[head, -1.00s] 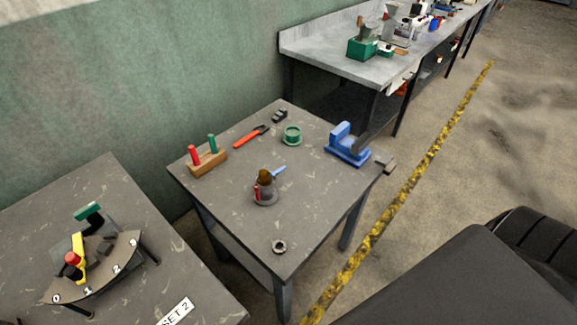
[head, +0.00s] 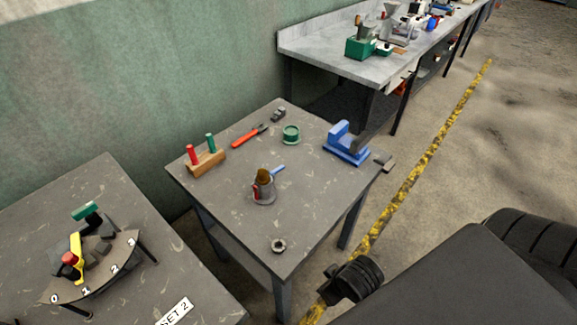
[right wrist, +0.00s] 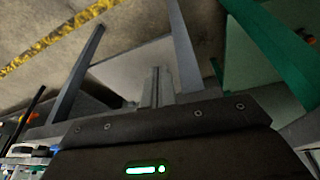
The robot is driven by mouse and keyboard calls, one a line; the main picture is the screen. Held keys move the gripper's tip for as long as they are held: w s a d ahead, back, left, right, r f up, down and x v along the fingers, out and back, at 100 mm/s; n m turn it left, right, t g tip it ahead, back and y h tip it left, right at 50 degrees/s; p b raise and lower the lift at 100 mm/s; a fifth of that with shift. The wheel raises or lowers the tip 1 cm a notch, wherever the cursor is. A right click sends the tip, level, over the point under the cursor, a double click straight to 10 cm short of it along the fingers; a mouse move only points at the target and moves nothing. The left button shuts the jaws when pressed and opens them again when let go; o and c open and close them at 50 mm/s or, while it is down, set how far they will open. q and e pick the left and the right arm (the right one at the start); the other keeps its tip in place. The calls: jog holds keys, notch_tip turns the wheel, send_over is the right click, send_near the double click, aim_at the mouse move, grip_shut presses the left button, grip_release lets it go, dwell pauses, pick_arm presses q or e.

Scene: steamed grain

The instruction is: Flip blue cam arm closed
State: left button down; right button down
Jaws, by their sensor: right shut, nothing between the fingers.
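The blue cam arm (head: 278,170) is a short blue lever. A dark part of my right arm shows at the table's lower right in the head view, apart from the fixture. My left gripper is not in view.
On the table (head: 225,215) are a wooden block (head: 205,163) with red and green pegs, an orange-handled tool (head: 245,138), a green ring (head: 291,134), a blue vise (head: 346,145) and a nut (head: 279,246). The front right tabletop is clear. A second table with a numbered dial (head: 100,272) stands left.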

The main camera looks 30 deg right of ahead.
jog(key=w+d+r+t, duration=0.2)
jog(key=w, duration=0.4)
jog(key=w+d+r+t, duration=0.2)
jog(key=w+r+t, duration=0.1)
jog(key=w, duration=0.2)
jog(key=w+d+r+t, duration=0.2)
jog(key=w+d+r, duration=0.1)
jog(key=w, duration=0.3)
jog(key=shift+w+d+r+t+y, duration=0.1)
jog(key=shift+w+r+t+y, duration=0.05)
jog(key=shift+w+t+y, duration=0.2)
jog(key=w+d+r+t+y, duration=0.3)
jog(key=w+r+y, duration=0.1)
jog(key=w+r, duration=0.4)
jog(key=shift+w+d+y, duration=0.25)
jog(key=shift+d+y, duration=0.1)
jog(key=p, duration=0.2)
send_over(277, 171)
jog(key=d, duration=0.5)
notch_tip(277, 171, down, 2)
jog(key=shift+s+a+f+p, duration=0.1)
jog(key=shift+a+f, duration=0.1)
jog(key=shift+f, duration=0.55)
jog(key=shift+s+a+f+p, duration=0.1)
jog(key=shift+s+a+f, duration=0.1)
jog(key=shift+f, duration=0.5)
jog(key=shift+s+a+f+p, duration=0.1)
jog(key=shift+a+f, duration=0.1)
jog(key=shift+f, duration=0.55)
